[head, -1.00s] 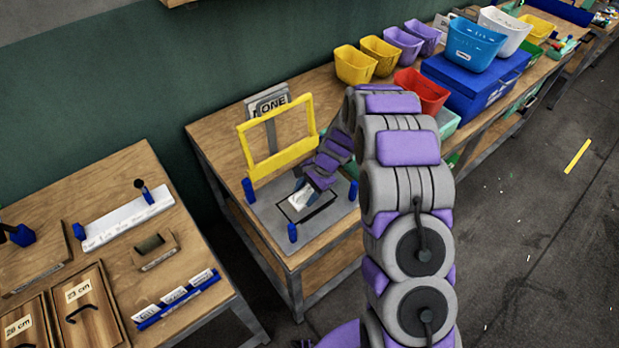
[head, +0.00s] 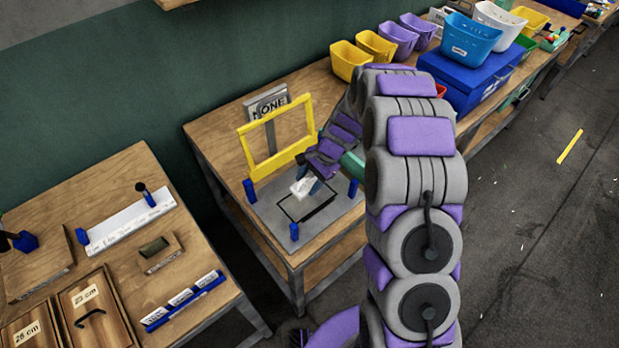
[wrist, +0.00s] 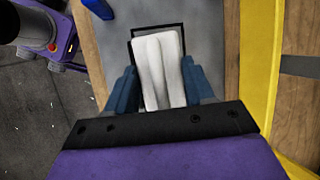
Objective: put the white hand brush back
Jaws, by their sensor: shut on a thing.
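The white hand brush (wrist: 158,68) is between the two blue fingers of my gripper (wrist: 162,85) in the wrist view. My gripper is shut on it. In the head view the brush (head: 303,187) shows as a small white shape at the end of my gripper (head: 313,184). It is over a black rectangular outline (head: 318,213) on a grey plate (head: 268,215), in front of a yellow frame (head: 273,165). In the wrist view part of the black outline (wrist: 131,36) shows around the brush's far end. I cannot tell whether the brush touches the plate.
Blue posts (head: 294,232) stand at the plate's corners. A sign (head: 266,102) stands behind the yellow frame. Coloured bins (head: 376,46) and a blue box (head: 472,80) stand along the bench to the right. A second table (head: 200,258) at left holds a small brown tray (head: 160,266).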

